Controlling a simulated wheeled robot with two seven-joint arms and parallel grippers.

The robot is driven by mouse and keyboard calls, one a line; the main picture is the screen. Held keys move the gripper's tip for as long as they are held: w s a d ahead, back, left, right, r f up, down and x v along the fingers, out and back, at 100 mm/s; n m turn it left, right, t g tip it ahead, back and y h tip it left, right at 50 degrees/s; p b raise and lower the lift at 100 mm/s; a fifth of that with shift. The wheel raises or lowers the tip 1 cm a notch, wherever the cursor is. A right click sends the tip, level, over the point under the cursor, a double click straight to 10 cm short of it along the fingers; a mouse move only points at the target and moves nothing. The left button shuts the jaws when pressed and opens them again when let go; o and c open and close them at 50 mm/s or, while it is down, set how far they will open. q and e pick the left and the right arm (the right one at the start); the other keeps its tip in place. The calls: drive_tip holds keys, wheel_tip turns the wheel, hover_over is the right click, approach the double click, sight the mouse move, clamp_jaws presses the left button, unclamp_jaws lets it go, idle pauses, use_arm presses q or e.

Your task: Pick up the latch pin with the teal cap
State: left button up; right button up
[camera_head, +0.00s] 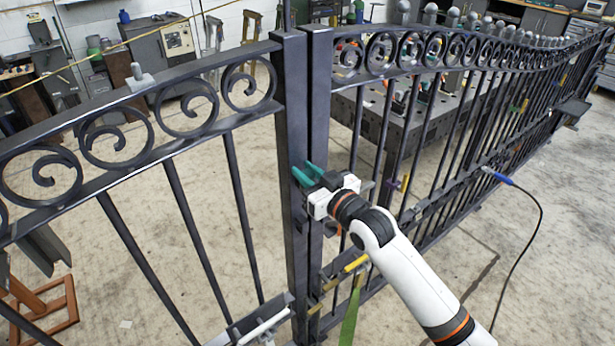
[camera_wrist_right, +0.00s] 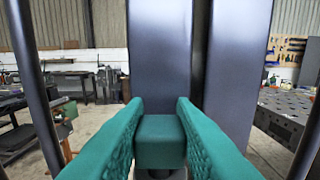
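My right gripper (camera_head: 310,173) has two teal fingers and is at the dark gate posts in the middle of the head view. In the right wrist view, its fingers (camera_wrist_right: 158,110) point at a dark post. A teal block (camera_wrist_right: 160,141), which looks like the cap of the latch pin, sits between them with a short grey stem just showing below. The fingers flank the block with no clear gap, but I cannot tell whether they press on it. I cannot make out the cap apart from the fingers in the head view. My left gripper is not in view.
The left gate leaf (camera_head: 180,147) and right gate leaf (camera_head: 440,70) meet at two upright posts (camera_head: 296,100). A yellow-handled part (camera_head: 356,263) and a green strap (camera_head: 351,318) are below my right gripper. A metal work table (camera_head: 372,116) stands behind the bars.

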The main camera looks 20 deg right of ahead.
clamp_jaws()
drive_tip(key=shift+r, duration=0.15)
